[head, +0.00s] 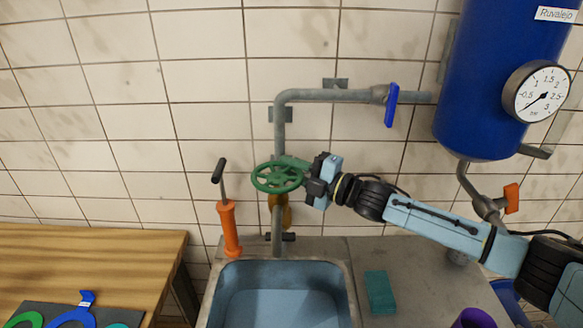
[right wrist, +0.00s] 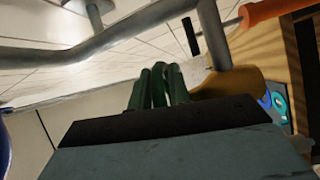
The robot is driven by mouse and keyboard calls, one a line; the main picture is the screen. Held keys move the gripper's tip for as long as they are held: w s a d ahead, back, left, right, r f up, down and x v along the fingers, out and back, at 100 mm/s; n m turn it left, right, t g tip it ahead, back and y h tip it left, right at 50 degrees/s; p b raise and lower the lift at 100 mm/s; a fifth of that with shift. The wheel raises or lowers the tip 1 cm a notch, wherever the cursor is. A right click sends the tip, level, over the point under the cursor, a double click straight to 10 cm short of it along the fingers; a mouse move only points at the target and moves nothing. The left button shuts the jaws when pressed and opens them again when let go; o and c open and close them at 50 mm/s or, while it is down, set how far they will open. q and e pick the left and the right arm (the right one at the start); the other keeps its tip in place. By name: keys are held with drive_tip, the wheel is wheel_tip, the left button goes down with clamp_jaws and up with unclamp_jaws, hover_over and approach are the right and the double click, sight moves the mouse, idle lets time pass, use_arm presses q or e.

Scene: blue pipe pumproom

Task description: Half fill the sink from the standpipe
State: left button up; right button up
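The standpipe (head: 279,130) rises behind the sink, bends right along the tiled wall and runs toward the blue tank. A green handwheel (head: 262,188) sits on it above a brass-coloured body (head: 286,211), which also shows in the right wrist view (right wrist: 225,83). My right gripper (head: 306,181) is at the handwheel's right edge, apparently touching it. In the right wrist view, narrow green pieces stand close together beyond the gripper body; their grip on the rim is unclear. The blue-grey sink (head: 230,276) has a paler blue bottom; I cannot tell whether it is water. My left gripper is out of view.
A blue lever (head: 391,105) is on the upper pipe. The tank (head: 490,75) carries a round gauge (head: 538,93). A teal block (head: 380,292) and purple cup (head: 474,318) are right. A wooden bench (head: 85,255) is left.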

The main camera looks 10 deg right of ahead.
clamp_jaws()
drive_tip(key=shift+w+r, duration=0.1)
drive_tip(key=shift+y, duration=0.3)
drive_tip(key=shift+w+a+n+g+y+b, duration=0.15)
drive_tip(key=shift+w+n+g+y+b, duration=0.15)
drive_tip(key=shift+n+g+y+b, duration=0.45)
drive_tip(key=g, duration=0.1)
drive_tip(key=n+g+b, duration=0.1)
drive_tip(key=n+g+y+b, duration=0.1)
drive_tip(key=shift+w+a+g, duration=0.25)
drive_tip(key=shift+a, duration=0.05)
drive_tip(key=shift+r+n+g+y+b, duration=0.15)
drive_tip(key=shift+n+g+y+b, duration=0.25)
drive_tip(key=shift+g, duration=0.2)
drive_tip(key=shift+r, duration=0.1)
